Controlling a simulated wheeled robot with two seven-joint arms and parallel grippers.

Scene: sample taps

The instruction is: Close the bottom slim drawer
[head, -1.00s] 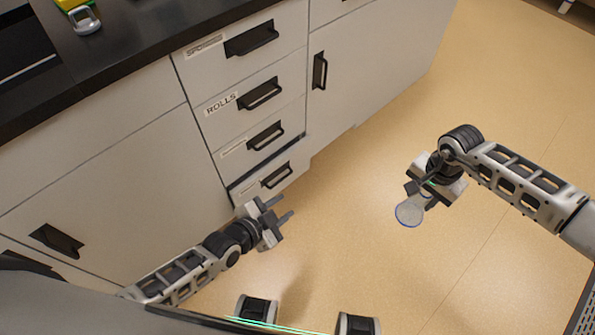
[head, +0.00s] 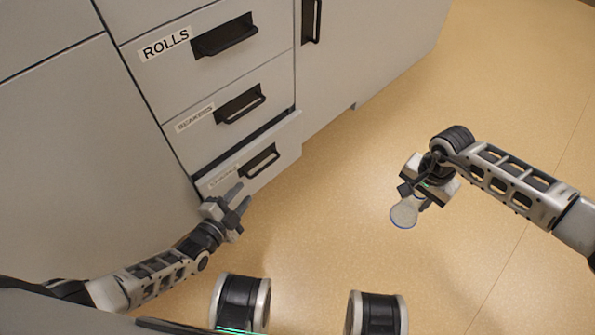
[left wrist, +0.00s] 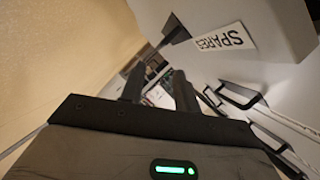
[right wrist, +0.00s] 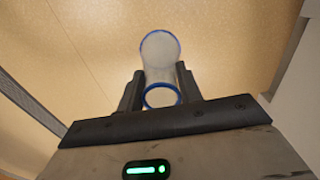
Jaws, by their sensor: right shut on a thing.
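The bottom slim drawer (head: 280,163) sits slightly open at the foot of the drawer stack, with a dark gap above its front. It has a dark handle. In the left wrist view its pale front (left wrist: 275,25) bears a SPARES label and fills the upper right. My left gripper (head: 240,196) is open and empty, just in front of the drawer's lower left part; its fingers (left wrist: 158,88) show apart in the left wrist view. My right gripper (head: 412,200) is shut on a clear cylinder with blue rims (right wrist: 160,65), held over the floor away from the cabinet.
The ROLLS drawer (head: 170,70) and the drawer below it (head: 210,125) look shut above the bottom drawer. A cabinet door (head: 345,50) with a vertical handle is to the right. The tan floor (head: 320,200) is clear between my two arms.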

